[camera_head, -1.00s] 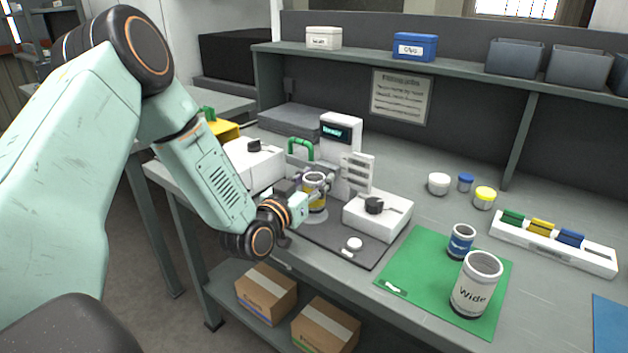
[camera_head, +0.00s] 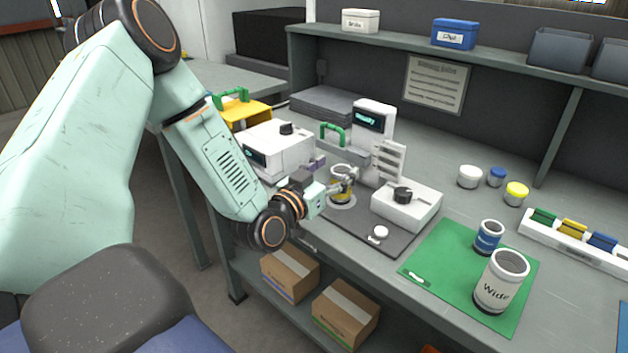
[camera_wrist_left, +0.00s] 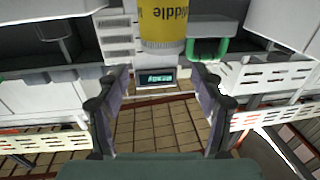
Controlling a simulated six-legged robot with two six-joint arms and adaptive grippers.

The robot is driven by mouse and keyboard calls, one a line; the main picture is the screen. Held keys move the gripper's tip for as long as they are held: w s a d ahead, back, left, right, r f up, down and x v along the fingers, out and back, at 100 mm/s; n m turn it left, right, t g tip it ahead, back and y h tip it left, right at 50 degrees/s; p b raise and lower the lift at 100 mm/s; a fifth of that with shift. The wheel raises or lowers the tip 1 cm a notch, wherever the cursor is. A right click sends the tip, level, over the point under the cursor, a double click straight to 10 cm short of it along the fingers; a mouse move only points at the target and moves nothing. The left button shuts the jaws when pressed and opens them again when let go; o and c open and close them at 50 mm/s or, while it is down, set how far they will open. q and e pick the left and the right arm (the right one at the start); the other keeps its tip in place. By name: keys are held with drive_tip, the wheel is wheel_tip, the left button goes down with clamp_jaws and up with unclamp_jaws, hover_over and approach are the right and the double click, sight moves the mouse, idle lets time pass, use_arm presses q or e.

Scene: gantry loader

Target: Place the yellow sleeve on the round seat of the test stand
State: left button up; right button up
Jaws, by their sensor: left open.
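The yellow sleeve (camera_head: 341,184) stands upright on the round seat (camera_head: 339,203) of the test stand (camera_head: 372,133), partly hidden by my left gripper. Its base contact is hard to see at this size. In the left wrist view, the yellow sleeve (camera_wrist_left: 163,18) shows at the top, with inverted "Middle" lettering and a pale end band. My left gripper (camera_head: 340,187) is open beside the sleeve. Its fingers (camera_wrist_left: 160,85) are spread in the wrist view with nothing between them, and the sleeve appears beyond their tips. My right gripper is not in view.
A white box with a black knob (camera_head: 405,206) stands right of the seat, another white unit (camera_head: 278,150) to its left. A green mat (camera_head: 455,285) holds a blue sleeve (camera_head: 487,238) and a wide white sleeve (camera_head: 501,282). Small jars (camera_head: 470,177) stand behind.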

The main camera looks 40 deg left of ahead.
use_arm(q)
drive_tip(key=s+p, duration=0.3)
drive_tip(key=s, duration=0.5)
drive_tip(key=shift+d, duration=0.15)
idle(0.4)
idle(1.6)
